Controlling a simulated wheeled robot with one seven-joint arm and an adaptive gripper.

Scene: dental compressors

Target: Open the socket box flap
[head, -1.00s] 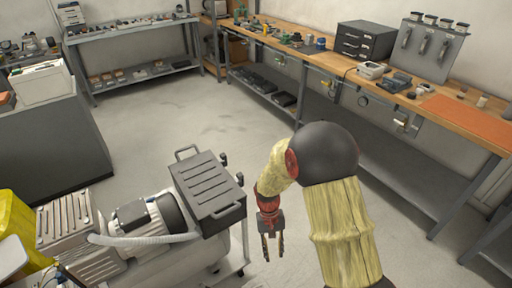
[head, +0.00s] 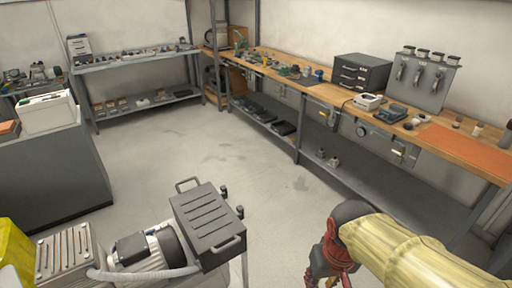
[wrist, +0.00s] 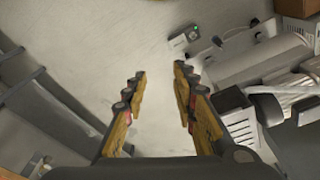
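My gripper (wrist: 158,82) is open and empty in the wrist view, its two yellow-sided fingers apart over bare floor. In the head view it is low in the picture, partly cut off by the bottom edge. A small grey box with a green light (wrist: 184,38) shows at the top of the wrist view, beyond the fingertips, with a cable beside it. Small grey boxes hang under the bench's front edge in the head view, one at the right (head: 400,151) and one farther off (head: 326,114). I cannot tell which is the socket box, and no flap is clear.
A long wooden workbench (head: 440,157) with a lower shelf runs along the right. A compressor with a dark ribbed cover (head: 208,222) stands at the lower left of the head view. A grey cabinet (head: 50,175) is at the left. The middle floor is clear.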

